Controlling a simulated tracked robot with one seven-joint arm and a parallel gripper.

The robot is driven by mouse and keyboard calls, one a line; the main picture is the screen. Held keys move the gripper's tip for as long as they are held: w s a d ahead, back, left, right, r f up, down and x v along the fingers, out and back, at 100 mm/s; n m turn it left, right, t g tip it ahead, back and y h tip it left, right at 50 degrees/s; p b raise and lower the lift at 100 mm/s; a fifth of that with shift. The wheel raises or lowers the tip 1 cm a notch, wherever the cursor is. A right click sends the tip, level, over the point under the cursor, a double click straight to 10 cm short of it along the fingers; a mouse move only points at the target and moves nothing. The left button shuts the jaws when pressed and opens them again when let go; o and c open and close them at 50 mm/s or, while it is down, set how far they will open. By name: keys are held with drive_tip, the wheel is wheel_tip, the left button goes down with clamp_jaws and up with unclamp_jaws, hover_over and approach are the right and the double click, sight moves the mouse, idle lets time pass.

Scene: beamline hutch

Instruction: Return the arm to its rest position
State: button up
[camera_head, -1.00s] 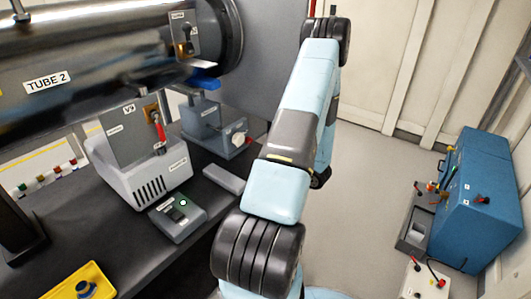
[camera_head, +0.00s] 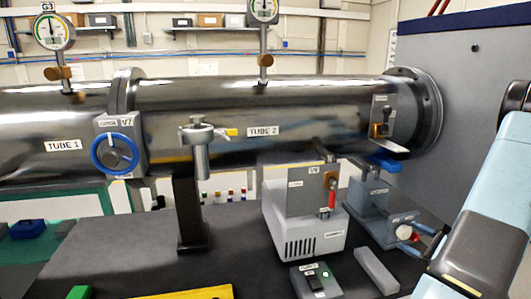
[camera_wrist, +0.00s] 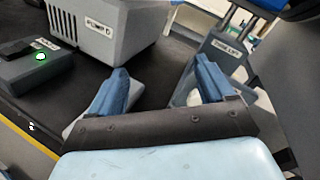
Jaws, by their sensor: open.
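My arm (camera_head: 490,225) shows at the right edge of the head view, light blue with a dark grey band. My gripper (camera_wrist: 161,66) is in the wrist view, its two blue fingers spread apart with nothing between them. It is over the dark bench top, near the pale grey vented box (camera_wrist: 105,35) and the grey tube lift stand (camera_wrist: 222,55). A light grey slab (camera_wrist: 75,128) shows partly behind the left finger. I cannot tell the exact gap between the fingers and these things.
The dark bench (camera_head: 120,250) carries the vented pump box (camera_head: 305,235), a switch box with a green light (camera_head: 315,281), a grey slab (camera_head: 376,270) and the lift stand (camera_head: 375,208). The long steel tube (camera_head: 250,110) runs above, with a blue handwheel (camera_head: 114,153). A grey wall panel (camera_head: 465,110) stands at right.

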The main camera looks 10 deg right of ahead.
drive_tip(key=s+a+r+n+g+y, duration=0.1)
drive_tip(key=a+r+n+g+y, duration=0.1)
drive_tip(key=a+r+n+g, duration=0.75)
drive_tip(key=s+a+r+n+g+y, duration=0.1)
drive_tip(key=a+r+n+g, duration=0.4)
drive_tip(key=a, duration=1)
drive_tip(key=s+a+r+n+t+h, duration=0.2)
drive_tip(key=s+a+r+n+h, duration=0.2)
drive_tip(key=s+r+n+h, duration=0.1)
drive_tip(key=s+a+r+n+t+h, duration=0.2)
drive_tip(key=s+a+r+n+h, duration=0.2)
drive_tip(key=s+r, duration=0.4)
drive_tip(key=shift+a+r+n+h, duration=0.35)
drive_tip(key=shift+n+h, duration=0.25)
drive_tip(key=shift+n, duration=0.25)
drive_tip(key=shift+s+t, duration=0.1)
drive_tip(key=shift+t, duration=0.15)
idle(0.4)
